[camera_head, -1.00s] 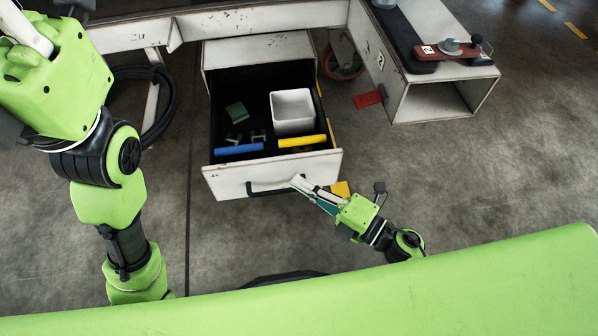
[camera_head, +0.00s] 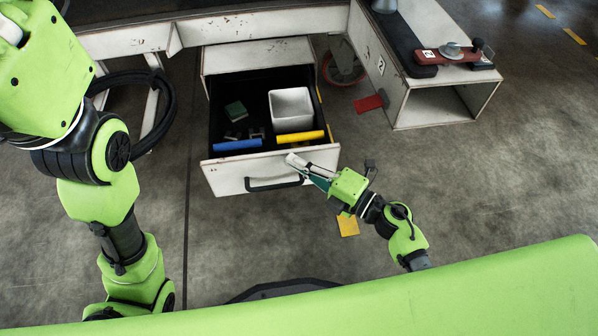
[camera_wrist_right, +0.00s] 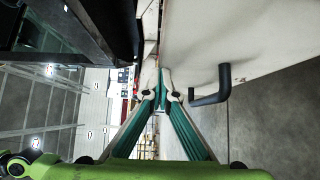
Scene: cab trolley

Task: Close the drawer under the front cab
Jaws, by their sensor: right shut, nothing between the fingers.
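The white drawer (camera_head: 225,180) under the front cab is pulled out, with its dark inside showing. Its black bar handle (camera_head: 273,184) runs along the front panel. My right gripper (camera_head: 290,159) is shut and empty, its fingertips at the upper right part of the drawer front, above the handle. In the right wrist view, the shut fingertips (camera_wrist_right: 161,88) are by the edge of the pale front panel (camera_wrist_right: 250,35), with the handle (camera_wrist_right: 211,88) to their right. Whether they touch the panel I cannot tell. My left arm shows at the left, but its gripper is out of view.
In the drawer are a white bin (camera_head: 291,107), a green block (camera_head: 236,111), a blue bar (camera_head: 237,145) and a yellow bar (camera_head: 300,137). A white box unit (camera_head: 435,105) stands to the right. A yellow piece (camera_head: 348,226) lies on the floor.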

